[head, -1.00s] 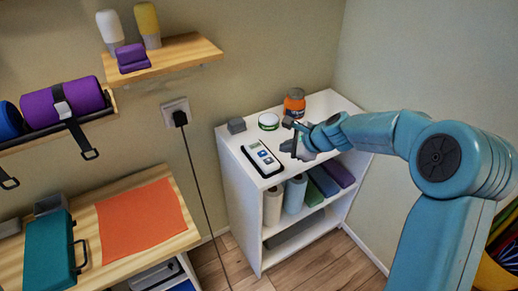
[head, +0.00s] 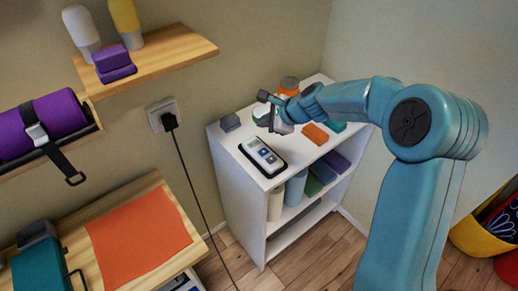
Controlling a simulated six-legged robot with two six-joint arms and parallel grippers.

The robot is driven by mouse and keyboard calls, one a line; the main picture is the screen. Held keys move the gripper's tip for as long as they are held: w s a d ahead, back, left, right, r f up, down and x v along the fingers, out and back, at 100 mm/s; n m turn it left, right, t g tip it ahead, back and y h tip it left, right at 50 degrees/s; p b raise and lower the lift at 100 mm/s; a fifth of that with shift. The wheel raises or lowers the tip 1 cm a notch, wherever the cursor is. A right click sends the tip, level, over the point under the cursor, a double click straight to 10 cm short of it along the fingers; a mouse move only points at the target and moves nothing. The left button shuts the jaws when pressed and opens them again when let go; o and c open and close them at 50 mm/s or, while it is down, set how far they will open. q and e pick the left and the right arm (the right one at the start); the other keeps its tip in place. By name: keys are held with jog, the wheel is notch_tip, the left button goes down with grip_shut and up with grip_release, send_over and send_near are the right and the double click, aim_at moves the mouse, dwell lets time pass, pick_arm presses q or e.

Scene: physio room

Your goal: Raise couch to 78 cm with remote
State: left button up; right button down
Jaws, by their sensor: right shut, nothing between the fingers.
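The remote (head: 262,157), dark-edged with a pale face, a small screen and blue buttons, lies flat on top of the white shelf unit (head: 228,149), near its left front. My right gripper (head: 271,114) is shut and empty. It appears above the shelf top, behind the remote in the picture, and apart from it. The couch is not in view. My left gripper is not in view.
A grey block (head: 230,122), an orange-lidded jar (head: 289,86), an orange block (head: 315,133) and a green block (head: 336,126) share the shelf top. A partly hidden tin stands behind my gripper. A plug cord (head: 190,170) hangs left of the shelf.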

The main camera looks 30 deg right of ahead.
jog(key=s, duration=0.1)
jog(key=b, duration=0.7)
send_over(266, 154)
jog(key=f, duration=0.7)
jog(key=shift+w+f, duration=0.2)
jog(key=shift+s+f+b, duration=0.15)
jog(key=shift+f+b, duration=0.35)
jog(key=shift+b, duration=0.25)
jog(key=shift+f, duration=0.1)
